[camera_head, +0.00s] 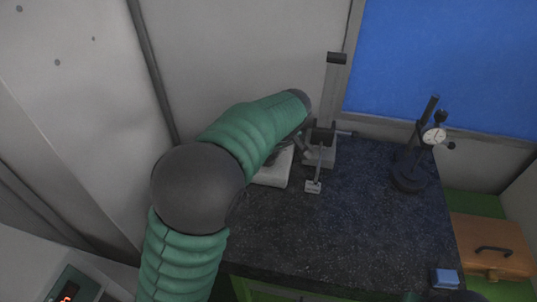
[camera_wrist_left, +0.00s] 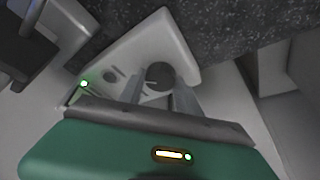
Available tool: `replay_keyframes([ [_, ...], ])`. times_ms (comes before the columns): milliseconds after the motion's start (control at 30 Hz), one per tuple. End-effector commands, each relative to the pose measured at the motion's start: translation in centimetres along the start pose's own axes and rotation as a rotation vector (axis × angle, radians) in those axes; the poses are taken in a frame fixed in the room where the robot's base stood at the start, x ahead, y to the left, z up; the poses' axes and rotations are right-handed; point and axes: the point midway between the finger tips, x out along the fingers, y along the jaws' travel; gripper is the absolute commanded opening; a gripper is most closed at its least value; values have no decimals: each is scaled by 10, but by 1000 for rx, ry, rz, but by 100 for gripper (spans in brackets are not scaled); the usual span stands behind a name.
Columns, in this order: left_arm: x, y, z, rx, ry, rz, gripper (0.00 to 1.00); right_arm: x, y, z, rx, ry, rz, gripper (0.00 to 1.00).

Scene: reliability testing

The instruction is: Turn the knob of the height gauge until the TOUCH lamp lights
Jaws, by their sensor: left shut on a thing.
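The height gauge (camera_head: 335,95) stands upright at the back of the dark stone table, with a dark carriage low on its column. A white control box (camera_head: 275,169) lies left of it, partly behind my left arm. In the left wrist view the box (camera_wrist_left: 179,43) carries a round dark knob (camera_wrist_left: 160,74). My left gripper (camera_wrist_left: 160,92) is shut on the knob, one finger on each side. A small bright green light (camera_wrist_left: 84,83) glows at the box's left edge; its lettering is unreadable. My right gripper is not in view.
The stone table (camera_head: 350,235) is clear in front. A dial indicator (camera_head: 433,135) on a dark stand (camera_head: 409,175) is at the right. A small blue block (camera_head: 445,278) sits near the front right corner. An orange case (camera_head: 490,243) lies beyond the right edge.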

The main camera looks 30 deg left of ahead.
Motion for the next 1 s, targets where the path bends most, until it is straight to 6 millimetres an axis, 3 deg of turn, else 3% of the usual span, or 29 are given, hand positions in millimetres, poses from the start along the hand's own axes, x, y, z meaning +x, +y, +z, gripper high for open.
replay_keyframes([
  [33,0,1,1,0,-2,2,41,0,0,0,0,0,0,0],
  [200,0,1,1,1,-1,1,62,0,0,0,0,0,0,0],
  [567,-6,1,0,1,0,3,62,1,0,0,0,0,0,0],
  [667,-22,2,1,1,1,6,62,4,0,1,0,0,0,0],
  [1000,-120,3,1,2,1,7,62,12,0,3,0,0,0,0],
])
